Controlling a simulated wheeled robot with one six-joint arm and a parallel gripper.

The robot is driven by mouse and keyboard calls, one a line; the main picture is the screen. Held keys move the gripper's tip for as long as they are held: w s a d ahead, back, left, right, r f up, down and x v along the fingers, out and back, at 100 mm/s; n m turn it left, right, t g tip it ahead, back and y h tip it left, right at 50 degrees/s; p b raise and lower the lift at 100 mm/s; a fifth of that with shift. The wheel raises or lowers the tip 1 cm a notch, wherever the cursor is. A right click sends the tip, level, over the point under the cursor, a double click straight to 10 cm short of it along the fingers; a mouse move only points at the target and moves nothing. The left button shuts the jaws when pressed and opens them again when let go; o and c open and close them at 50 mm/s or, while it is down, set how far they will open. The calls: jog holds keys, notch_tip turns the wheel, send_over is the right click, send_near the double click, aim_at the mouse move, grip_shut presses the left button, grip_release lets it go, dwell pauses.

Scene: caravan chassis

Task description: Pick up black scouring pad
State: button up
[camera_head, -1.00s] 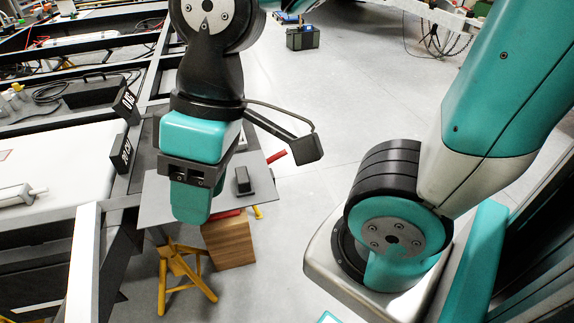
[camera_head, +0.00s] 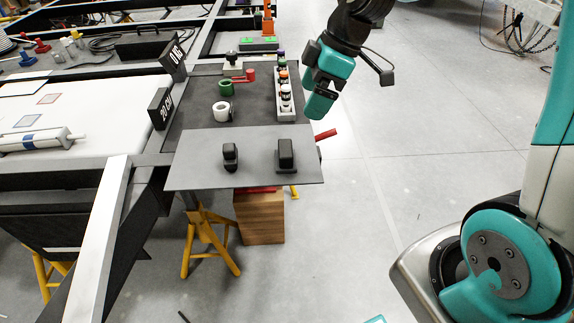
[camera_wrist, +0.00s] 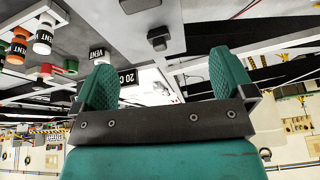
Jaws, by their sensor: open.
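Two small black objects stand apart on a grey board. The right one is a plain upright block (camera_head: 286,154); the left one is smaller, with a rounded top (camera_head: 230,156). I cannot tell for sure which is the scouring pad. In the wrist view two dark objects show near the top, one cut by the edge (camera_wrist: 140,5) and one whole (camera_wrist: 158,38). My gripper (camera_head: 318,100) is open and empty, above and beyond the board to its right; its two green fingers stand apart in the wrist view (camera_wrist: 165,82). It touches neither object.
The grey board (camera_head: 200,177) overhangs the chassis edge. Label blocks (camera_head: 160,108) stand to the left. A red handle (camera_head: 325,135) juts out right. Floor is clear to the right.

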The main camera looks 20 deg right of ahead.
aim_at(286, 147)
jog(key=shift+n, duration=0.5)
jog(key=w+f, duration=0.1)
jog(key=f, duration=0.3)
jog(key=w+a+f, duration=0.1)
jog(key=f, duration=0.3)
jog(key=w+a+f, duration=0.1)
jog(key=f, duration=0.4)
jog(key=shift+w+a, duration=0.15)
jog(key=shift+w, duration=0.1)
jog(key=shift+w+a+x, duration=0.1)
jog(key=shift+a+x, duration=0.05)
jog(key=shift+x, duration=1.25)
jog(key=shift+w+a+x, duration=0.1)
jog(key=shift+x, duration=1.25)
jog(key=shift+r, duration=0.1)
jog(key=c, duration=0.9)
